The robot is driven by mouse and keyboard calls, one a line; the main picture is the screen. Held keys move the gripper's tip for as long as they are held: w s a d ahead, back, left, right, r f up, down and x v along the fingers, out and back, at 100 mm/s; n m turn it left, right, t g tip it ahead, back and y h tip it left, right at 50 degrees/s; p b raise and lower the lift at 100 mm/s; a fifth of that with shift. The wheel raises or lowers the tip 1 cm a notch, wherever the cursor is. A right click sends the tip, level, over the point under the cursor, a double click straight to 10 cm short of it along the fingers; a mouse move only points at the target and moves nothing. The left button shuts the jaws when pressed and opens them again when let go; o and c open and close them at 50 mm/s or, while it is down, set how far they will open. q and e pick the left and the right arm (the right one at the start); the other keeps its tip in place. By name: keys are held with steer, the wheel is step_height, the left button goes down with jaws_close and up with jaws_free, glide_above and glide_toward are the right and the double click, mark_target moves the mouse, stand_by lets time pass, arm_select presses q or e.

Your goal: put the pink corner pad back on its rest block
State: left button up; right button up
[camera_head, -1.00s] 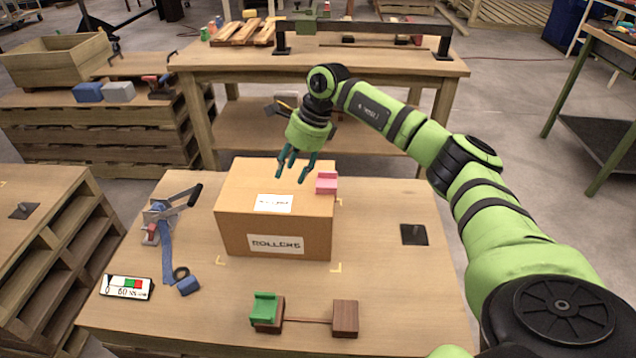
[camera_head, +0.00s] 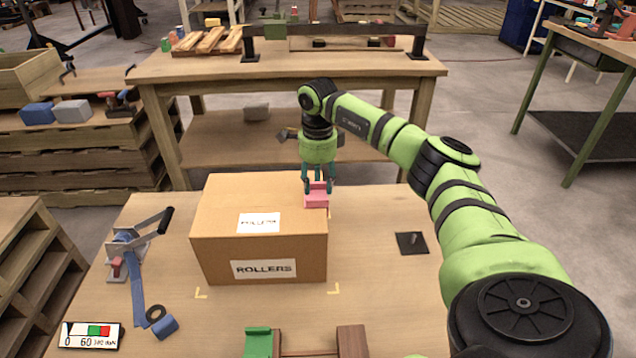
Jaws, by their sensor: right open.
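The pink corner pad (camera_head: 316,201) sits on the top right edge of the cardboard box (camera_head: 218,257). My right gripper (camera_head: 318,188) points down at the pad, its fingers open, one on each side of the pad's upper part. I cannot tell whether the fingers touch it. At the front of the table are two brown wooden rest blocks. The right block (camera_head: 352,341) is bare on top. The left block (camera_head: 277,343) has a green corner pad (camera_head: 258,343) on it. Both blocks are cut off by the lower picture edge. My left gripper is not in view.
A strap tensioner (camera_head: 128,250) with a blue strap stands left of the box. A tension gauge card (camera_head: 90,336) lies at the front left. A dark plate (camera_head: 411,243) lies right of the box. The wooden tabletop (camera_head: 375,275) is clear between box and plate.

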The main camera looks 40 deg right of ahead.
steer(key=shift+w, duration=0.1)
jaws_close()
steer(key=shift+r, duration=0.15)
